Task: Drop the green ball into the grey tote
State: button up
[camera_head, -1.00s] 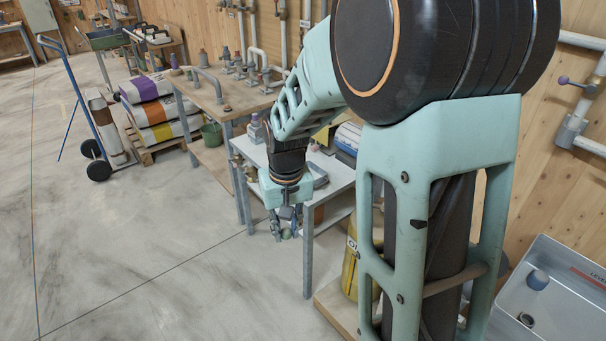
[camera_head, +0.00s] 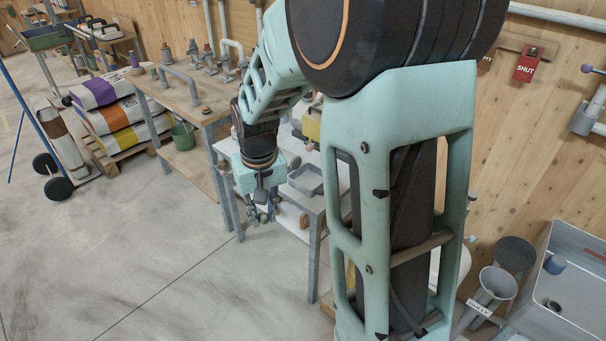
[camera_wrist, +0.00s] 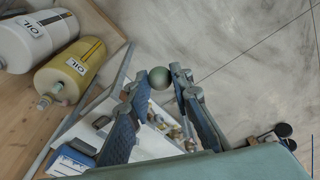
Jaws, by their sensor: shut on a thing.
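My gripper (camera_head: 262,215) hangs beside the near left edge of a small white table, shut on a small green ball (camera_wrist: 160,77). In the wrist view the ball sits between the two fingertips; in the head view it is small and partly hidden by the fingers. A grey open box (camera_head: 304,192), which looks like the grey tote, stands on the white table just right of my gripper in the head view. The ball is apart from it. I cannot clearly make out the tote in the wrist view.
The white table (camera_head: 287,218) also holds other small items. A grey trough (camera_head: 545,318) is at right.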

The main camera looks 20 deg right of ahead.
aim_at(313, 182)
jog(key=i+j, duration=0.15)
jog(key=i, duration=0.3)
jog(key=i+j+z, duration=0.15)
jog(key=i, duration=0.25)
jog(key=i+l, duration=0.4)
jog(key=i, duration=0.15)
jog(key=z, duration=0.05)
